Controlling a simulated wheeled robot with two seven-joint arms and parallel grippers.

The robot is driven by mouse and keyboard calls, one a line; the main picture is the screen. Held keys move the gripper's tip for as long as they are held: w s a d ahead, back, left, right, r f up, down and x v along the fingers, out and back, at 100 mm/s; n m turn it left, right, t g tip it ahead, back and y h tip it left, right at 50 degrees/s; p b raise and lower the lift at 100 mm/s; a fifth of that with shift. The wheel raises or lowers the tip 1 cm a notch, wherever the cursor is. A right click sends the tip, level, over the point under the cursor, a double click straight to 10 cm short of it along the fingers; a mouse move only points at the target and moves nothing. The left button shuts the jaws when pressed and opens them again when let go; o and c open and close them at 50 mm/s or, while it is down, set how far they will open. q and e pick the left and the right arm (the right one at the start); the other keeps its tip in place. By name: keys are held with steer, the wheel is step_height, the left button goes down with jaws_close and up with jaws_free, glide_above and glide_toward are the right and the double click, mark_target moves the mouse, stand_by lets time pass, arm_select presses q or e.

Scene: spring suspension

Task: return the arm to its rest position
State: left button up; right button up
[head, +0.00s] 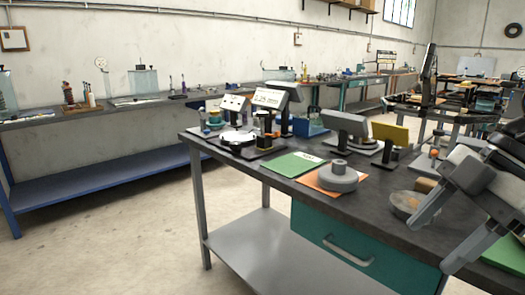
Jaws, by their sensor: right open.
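My right gripper (430,248) is at the right edge of the head view, with its grey arm coming in from the right. Its two fingers are spread apart and point down and left over the front right part of the dark workbench (235,160). I see nothing between the fingers. A round shallow bowl (402,204) is on the bench just beyond and left of the fingers. My left gripper is not in view.
A grey stepped disc (338,176) sits on an orange sheet (313,180). A green sheet (290,164) lies to its left. Grey and yellow (390,132) panels on stands are behind. A teal drawer (350,250) is under the bench. Floor (110,235) is clear at left.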

steer(key=w+d+f+m+t+y+p, duration=0.1)
steer(key=w+f+m+t+p, duration=0.1)
steer(key=f+m+t, duration=0.45)
steer(key=w+d+f+m+t+y+p, duration=0.15)
steer(key=f+m+t, duration=0.25)
steer(key=f+t, duration=0.45)
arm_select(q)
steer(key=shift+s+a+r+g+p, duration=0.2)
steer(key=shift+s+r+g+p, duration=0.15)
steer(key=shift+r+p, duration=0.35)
arm_select(e)
steer(key=s+a+f+m+g+h, duration=0.2)
steer(key=s+a+f, duration=0.3)
steer(key=f, duration=0.3)
steer(key=s+a+f+m+g+h, duration=0.3)
steer(key=s+a+f+m, duration=0.1)
steer(key=a+f, duration=0.3)
steer(key=shift+s+a+f, duration=0.35)
steer(key=shift+s+a, duration=0.05)
steer(key=shift+s, duration=0.5)
